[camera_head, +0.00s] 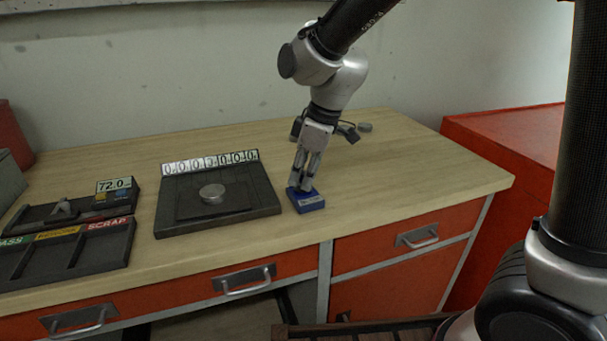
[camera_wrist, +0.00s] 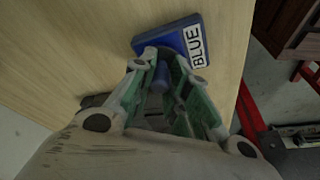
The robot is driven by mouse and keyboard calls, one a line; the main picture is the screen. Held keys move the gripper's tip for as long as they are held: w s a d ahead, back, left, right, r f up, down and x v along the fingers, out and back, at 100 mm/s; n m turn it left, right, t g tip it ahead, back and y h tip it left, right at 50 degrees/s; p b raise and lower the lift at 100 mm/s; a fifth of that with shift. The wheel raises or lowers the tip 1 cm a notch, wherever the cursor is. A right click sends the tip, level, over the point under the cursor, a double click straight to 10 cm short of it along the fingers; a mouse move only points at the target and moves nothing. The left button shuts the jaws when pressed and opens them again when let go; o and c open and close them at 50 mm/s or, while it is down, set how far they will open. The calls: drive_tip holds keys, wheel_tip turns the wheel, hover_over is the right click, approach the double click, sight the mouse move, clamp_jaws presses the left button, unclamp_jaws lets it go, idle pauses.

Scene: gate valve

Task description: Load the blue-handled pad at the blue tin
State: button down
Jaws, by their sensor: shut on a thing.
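The blue tin (camera_head: 309,203) is a low block with a white label on the wooden bench, near its front edge. In the wrist view the blue tin (camera_wrist: 172,37) shows its label reading BLUE. My gripper (camera_head: 303,178) points down at the tin. In the wrist view my gripper (camera_wrist: 168,68) is shut on a blue handle (camera_wrist: 160,78), which stands between the fingers. The pad under the handle is hidden, so I cannot tell whether it touches the tin.
A dark plate device (camera_head: 250,195) with a number row and a metal disc (camera_head: 212,193) is left of the tin. Further left are a device reading 72.0 (camera_head: 115,184) and a sorting tray (camera_head: 70,255) with a SCRAP label. Dark items (camera_head: 346,132) lie behind my gripper. The bench right of the tin is clear.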

sight(303, 173)
drive_tip(key=shift+r, duration=3.45)
drive_tip(key=shift+s, duration=0.15)
